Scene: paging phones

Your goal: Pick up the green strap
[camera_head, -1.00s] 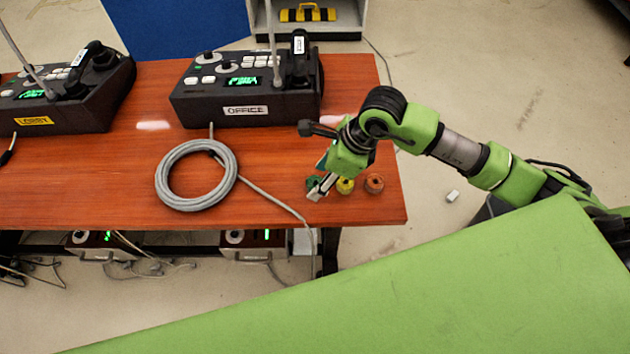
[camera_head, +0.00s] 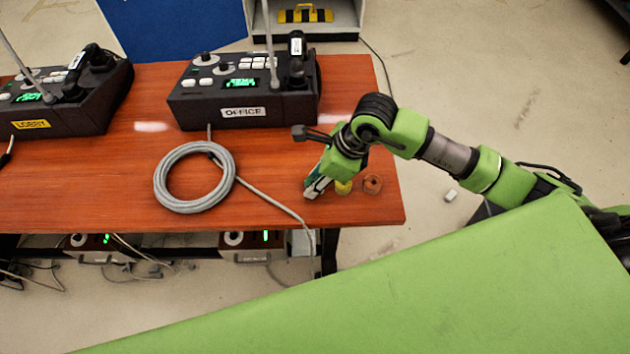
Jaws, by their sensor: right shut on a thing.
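The green strap (camera_head: 309,183) is a small dark green roll near the table's front right, mostly hidden by my right gripper. My right gripper (camera_head: 312,190) points down at the tabletop and is shut on the green strap. The yellow strap (camera_head: 343,187) is right beside the gripper, partly covered by it. The orange-brown strap (camera_head: 373,184) lies to the right of the yellow one. My left gripper does not show.
The wooden table (camera_head: 100,195) holds a coiled grey cable (camera_head: 163,180), whose loose end runs over the front edge close to my gripper. The OFFICE phone (camera_head: 243,95) and LOBBY phone (camera_head: 75,100) stand behind. The table's right edge is close.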

